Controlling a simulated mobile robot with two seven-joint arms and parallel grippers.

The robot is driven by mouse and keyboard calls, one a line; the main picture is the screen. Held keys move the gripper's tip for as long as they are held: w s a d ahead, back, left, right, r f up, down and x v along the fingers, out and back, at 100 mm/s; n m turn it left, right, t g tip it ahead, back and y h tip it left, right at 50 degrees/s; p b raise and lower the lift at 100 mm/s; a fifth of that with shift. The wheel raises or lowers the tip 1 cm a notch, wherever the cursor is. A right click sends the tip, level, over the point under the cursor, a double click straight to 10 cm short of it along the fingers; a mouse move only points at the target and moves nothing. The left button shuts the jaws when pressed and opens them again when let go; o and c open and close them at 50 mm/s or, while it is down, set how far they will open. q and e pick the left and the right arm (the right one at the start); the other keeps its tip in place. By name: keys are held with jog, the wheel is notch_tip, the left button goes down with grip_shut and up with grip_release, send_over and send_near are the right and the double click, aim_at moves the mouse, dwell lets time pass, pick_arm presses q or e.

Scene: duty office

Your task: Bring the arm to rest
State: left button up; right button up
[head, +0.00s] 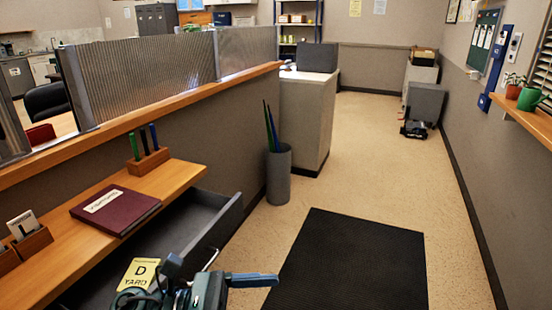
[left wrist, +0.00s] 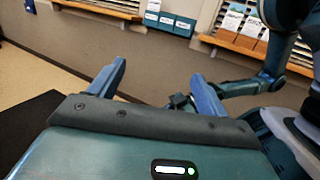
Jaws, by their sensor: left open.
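My left gripper (left wrist: 158,88) is open in the left wrist view, with its two blue fingers apart and nothing seen between them. In the head view my arm parts show at the bottom edge, with a blue finger pointing right, beside the open drawer (head: 228,218). In the left wrist view another arm of mine shows at the upper right. Its end is small and partly hidden behind a left finger, so its jaws cannot be made out.
The desk ledge (head: 180,178) holds a maroon book (head: 115,208) and a pen block (head: 148,162). A grey bin (head: 279,175) stands by the counter. The black mat (head: 350,262) and aisle floor are clear.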

pick_arm(q)
jog(key=w+a+f+n+t+y+p, duration=0.1)
jog(key=w+a+n+t+y, duration=0.2)
jog(key=n+t, duration=0.9)
jog(key=w+a+f+n+t+y+p, duration=0.15)
jog(key=a+n+t+y, duration=0.3)
jog(key=n, duration=1.45)
jog(key=s+a+f+n+g+y, duration=0.2)
jog(key=s+f+n+g+y, duration=0.1)
jog(key=f+n, duration=0.6)
jog(key=s+a+f+n+g+y, duration=0.2)
jog(key=s+f+n+g+y, duration=0.1)
jog(key=s+f+n+y, duration=0.2)
notch_tip(320, 180, down, 4)
jog(key=s+n+p, duration=0.1)
jog(key=s+n, duration=0.1)
jog(key=n, duration=0.4)
jog(key=shift+a+f, duration=0.15)
jog(key=shift+f, duration=0.05)
jog(key=shift+c, duration=0.5)
